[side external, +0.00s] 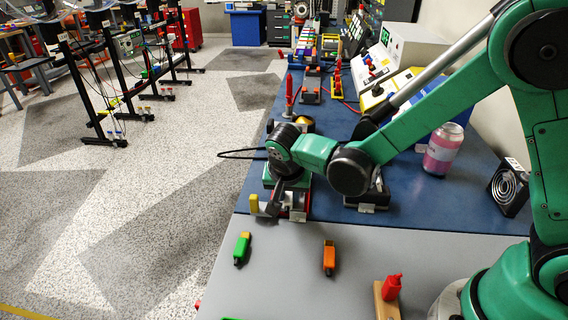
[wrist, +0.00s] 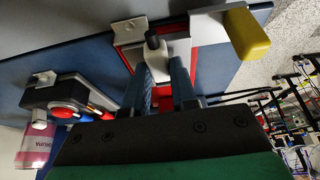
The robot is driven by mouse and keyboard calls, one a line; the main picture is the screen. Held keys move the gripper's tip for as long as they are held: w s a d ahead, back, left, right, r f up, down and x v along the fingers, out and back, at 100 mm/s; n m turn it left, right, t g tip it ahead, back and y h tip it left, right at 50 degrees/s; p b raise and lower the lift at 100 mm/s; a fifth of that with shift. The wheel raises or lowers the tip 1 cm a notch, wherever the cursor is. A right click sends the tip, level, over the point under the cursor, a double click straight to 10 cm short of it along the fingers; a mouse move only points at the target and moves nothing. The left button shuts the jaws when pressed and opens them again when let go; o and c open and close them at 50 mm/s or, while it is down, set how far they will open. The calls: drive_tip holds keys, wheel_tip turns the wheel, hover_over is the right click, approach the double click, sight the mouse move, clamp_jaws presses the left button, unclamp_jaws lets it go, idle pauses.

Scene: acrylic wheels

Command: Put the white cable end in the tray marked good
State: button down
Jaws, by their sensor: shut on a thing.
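My gripper (side external: 277,205) is low at the front edge of the blue mat, with its fingers pointing down. In the wrist view its two blue-grey fingers (wrist: 164,72) close around a small cable end (wrist: 155,52), pale with a black cap, at their tips. A shallow tray (wrist: 125,48) with red walls and a pale rim lies right by the fingertips; it also shows beside my gripper in the side view (side external: 298,205). I cannot tell whether the cable end touches the tray floor. No "good" marking is readable.
A black device with coloured knobs (wrist: 68,100) and a pink can (side external: 443,149) are nearby. Green (side external: 242,248) and orange (side external: 329,257) connectors lie on the grey front surface, which is mostly clear.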

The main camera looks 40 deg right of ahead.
wheel_tip(320, 180, up, 19)
drive_tip(key=s+d+f+n+t+y, duration=0.1)
drive_tip(key=s+d+f+n+y, duration=0.1)
drive_tip(key=d+n, duration=0.3)
drive_tip(key=f+n+y, duration=0.1)
drive_tip(key=n, duration=0.3)
drive_tip(key=shift+d+f, duration=0.25)
drive_tip(key=shift+f, duration=0.1)
drive_tip(key=shift+a, duration=0.1)
wheel_tip(320, 180, up, 5)
drive_tip(key=m+g+h, duration=0.1)
drive_tip(key=m+h, duration=0.2)
drive_tip(key=m, duration=0.6)
hover_over(289, 197)
drive_tip(key=shift+f, duration=0.2)
wheel_tip(289, 197, down, 20)
drive_tip(key=shift+r, duration=0.2)
